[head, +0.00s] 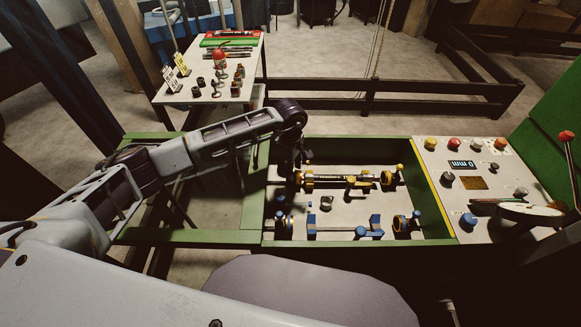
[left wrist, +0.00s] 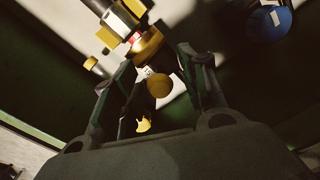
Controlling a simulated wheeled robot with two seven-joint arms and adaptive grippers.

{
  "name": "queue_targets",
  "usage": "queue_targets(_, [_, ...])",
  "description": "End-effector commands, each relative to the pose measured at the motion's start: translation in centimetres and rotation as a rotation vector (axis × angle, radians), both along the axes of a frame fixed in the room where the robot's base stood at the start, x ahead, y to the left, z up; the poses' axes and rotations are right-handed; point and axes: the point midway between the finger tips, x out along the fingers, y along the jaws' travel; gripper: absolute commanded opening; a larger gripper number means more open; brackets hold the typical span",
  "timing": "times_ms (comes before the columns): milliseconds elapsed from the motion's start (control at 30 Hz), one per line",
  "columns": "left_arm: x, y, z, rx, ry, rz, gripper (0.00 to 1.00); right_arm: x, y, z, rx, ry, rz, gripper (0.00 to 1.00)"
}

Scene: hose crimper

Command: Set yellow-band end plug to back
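My left gripper (head: 301,158) reaches down over the left end of the back row in the green-framed bench. A yellow-banded fitting (head: 302,179), which looks like the yellow-band end plug, sits just below it, partly hidden by the gripper. In the left wrist view, the fingers (left wrist: 157,62) are spread apart. A yellow ball knob (left wrist: 158,86) shows between them, with a gold-coloured collar (left wrist: 146,46) just beyond. I cannot tell whether a finger touches the knob. My right gripper is not in view.
A yellow clamp (head: 358,182) and yellow fitting (head: 387,179) are farther right in that row. Blue fittings (head: 284,224) (head: 406,223) and a blue cradle (head: 345,231) stand in front. A control panel (head: 455,208) is at right. A white table (head: 205,95) stands behind.

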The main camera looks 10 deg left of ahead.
Motion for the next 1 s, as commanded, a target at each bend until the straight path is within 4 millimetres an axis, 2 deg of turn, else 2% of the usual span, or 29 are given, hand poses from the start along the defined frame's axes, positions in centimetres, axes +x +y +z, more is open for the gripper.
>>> queue_targets(33, [0.0, 0.0, 0.0, 0.0, 0.0, 0.0, 0.35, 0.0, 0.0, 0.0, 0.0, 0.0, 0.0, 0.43])
queue_targets(300, [0.0, 0.0, 0.0, 0.0, 0.0, 0.0, 0.01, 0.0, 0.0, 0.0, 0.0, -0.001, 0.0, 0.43])
queue_targets(667, [0.0, 0.3, 0.0, 0.0, -0.001, 0.001, 0.0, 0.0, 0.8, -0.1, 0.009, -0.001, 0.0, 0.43])
queue_targets(1000, [-0.5, 2.8, 0.0, 0.001, -0.001, 0.002, 0.0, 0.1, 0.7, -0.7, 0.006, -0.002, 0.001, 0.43])
